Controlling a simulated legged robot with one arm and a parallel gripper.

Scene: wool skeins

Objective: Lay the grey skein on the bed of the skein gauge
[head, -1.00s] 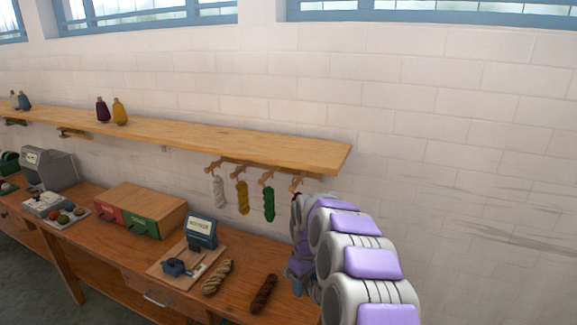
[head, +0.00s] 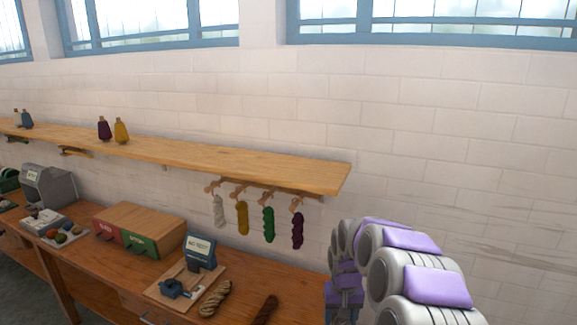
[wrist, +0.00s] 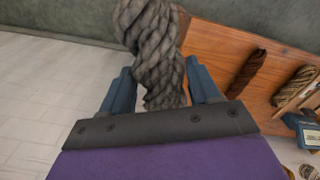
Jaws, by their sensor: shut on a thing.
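The grey skein (wrist: 155,45) is a thick twisted hank in the wrist view. My gripper (wrist: 158,72) is shut on it, a finger on either side, and the skein extends beyond the fingertips. In the head view my arm hides the skein and the fingers. The skein gauge (head: 187,275) stands on the bench left of my arm, with a wooden base, a blue-grey fixture and an upright display. Part of it shows at the right edge of the wrist view (wrist: 300,128). The skein is apart from the gauge.
A brown-and-tan skein (head: 215,298) and a dark brown skein (head: 266,309) lie on the bench right of the gauge. White, mustard, green and dark purple (head: 298,230) skeins hang from pegs under the shelf (head: 240,165). A red-and-green drawer box (head: 140,228) stands left of the gauge.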

